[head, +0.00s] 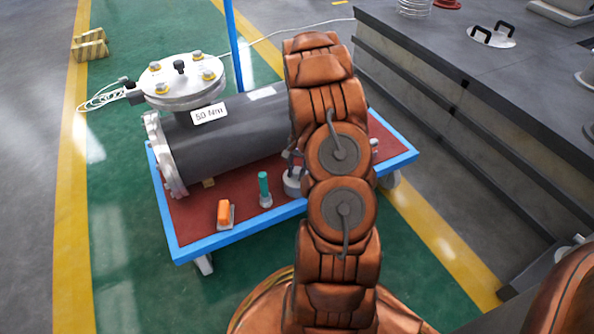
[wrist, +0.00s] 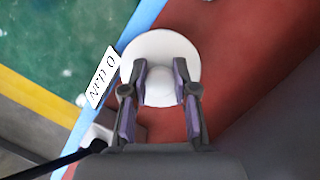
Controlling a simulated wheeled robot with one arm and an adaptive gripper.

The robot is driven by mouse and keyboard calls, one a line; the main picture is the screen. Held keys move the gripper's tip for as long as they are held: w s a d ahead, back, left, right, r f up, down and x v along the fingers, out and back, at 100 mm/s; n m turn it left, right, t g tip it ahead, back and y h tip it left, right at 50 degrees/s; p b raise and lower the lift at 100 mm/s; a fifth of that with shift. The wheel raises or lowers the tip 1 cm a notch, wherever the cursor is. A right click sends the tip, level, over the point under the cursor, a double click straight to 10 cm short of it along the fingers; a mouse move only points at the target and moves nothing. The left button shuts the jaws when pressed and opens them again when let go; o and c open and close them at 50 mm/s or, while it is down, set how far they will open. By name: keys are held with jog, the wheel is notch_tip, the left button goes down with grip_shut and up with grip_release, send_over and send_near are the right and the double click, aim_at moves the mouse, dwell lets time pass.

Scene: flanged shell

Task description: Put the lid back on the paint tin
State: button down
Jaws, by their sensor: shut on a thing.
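My gripper (wrist: 160,66) is shut on a pale round thing (wrist: 160,42), with a finger on each side of its raised middle. In the head view my gripper (head: 294,160) shows as dark fingers partly behind my arm. They reach down to a small grey cylindrical thing (head: 292,184) near the front edge of the cart. Whether this is the lid, the tin or both together, I cannot tell. I can make out no separate paint tin or loose lid; my arm hides part of the cart.
The red-topped cart (head: 187,228) has a blue rim. A dark flanged shell (head: 225,140) fills its back. An orange block (head: 225,213) and a teal-handled thing (head: 264,189) stand left of my gripper. A grey bench (head: 430,30) stands at right.

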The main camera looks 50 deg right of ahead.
jog(key=c, duration=0.8)
grip_release()
jog(key=o, duration=0.5)
jog(key=shift+c, duration=0.2)
jog(key=shift+r, duration=0.2)
jog(key=shift+r+p, duration=1.9)
jog(key=shift+r, duration=1.4)
